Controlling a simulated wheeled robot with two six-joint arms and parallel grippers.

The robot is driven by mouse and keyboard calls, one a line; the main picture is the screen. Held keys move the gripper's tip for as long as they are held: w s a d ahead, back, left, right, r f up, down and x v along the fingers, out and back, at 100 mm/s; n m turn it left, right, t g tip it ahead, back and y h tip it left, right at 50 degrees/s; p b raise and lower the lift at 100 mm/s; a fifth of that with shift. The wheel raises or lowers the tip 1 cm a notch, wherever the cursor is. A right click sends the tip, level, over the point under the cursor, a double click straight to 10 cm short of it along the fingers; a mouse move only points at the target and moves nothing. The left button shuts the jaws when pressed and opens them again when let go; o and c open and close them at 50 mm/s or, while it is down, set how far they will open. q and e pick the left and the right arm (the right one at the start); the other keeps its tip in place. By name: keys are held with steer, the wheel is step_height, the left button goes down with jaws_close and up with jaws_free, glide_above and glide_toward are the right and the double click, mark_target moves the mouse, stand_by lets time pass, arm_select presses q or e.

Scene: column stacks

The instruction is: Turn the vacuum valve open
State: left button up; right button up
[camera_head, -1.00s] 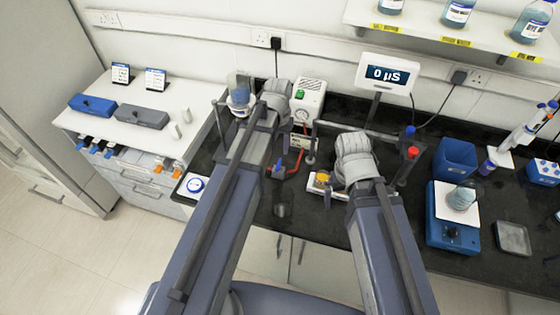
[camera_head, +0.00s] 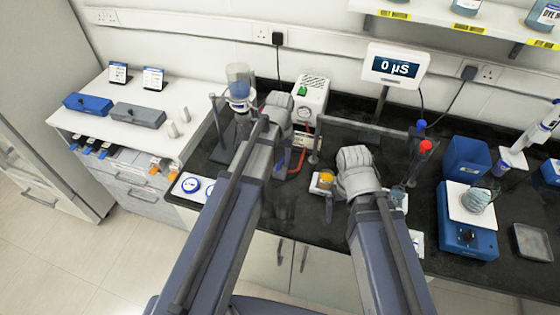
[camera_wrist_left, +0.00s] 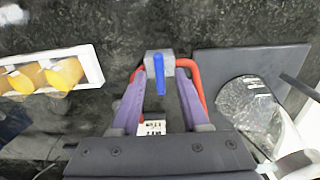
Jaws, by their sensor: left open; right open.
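The vacuum valve is a small grey block (camera_wrist_left: 151,58) with a blue lever (camera_wrist_left: 159,77), joined to red tubing (camera_wrist_left: 197,78). In the left wrist view the lever points toward the camera. My left gripper (camera_wrist_left: 160,84) is open, with one purple finger on each side of the lever; whether either touches it I cannot tell. In the head view my left arm largely hides the valve; red tubing (camera_head: 301,165) shows beside it. My right gripper is over the bench to the right, its fingertips mostly hidden by the wrist.
A white pump (camera_head: 312,95) with a green switch stands behind the valve. A small tray with yellow-orange items (camera_wrist_left: 50,75) lies to its left in the wrist view. A glass vessel (camera_head: 238,82) stands on the left; a blue stirrer (camera_head: 467,225) and a meter (camera_head: 396,67) are to the right.

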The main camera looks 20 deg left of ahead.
arm_select(q)
jaws_close()
stand_by(0.3)
steer(key=shift+n, duration=0.3)
steer(key=n, duration=0.3)
steer(key=shift+n, duration=0.4)
steer(key=n, duration=0.4)
steer(key=shift+n, duration=0.3)
steer(key=n, duration=0.4)
steer(key=shift+n, duration=2.4)
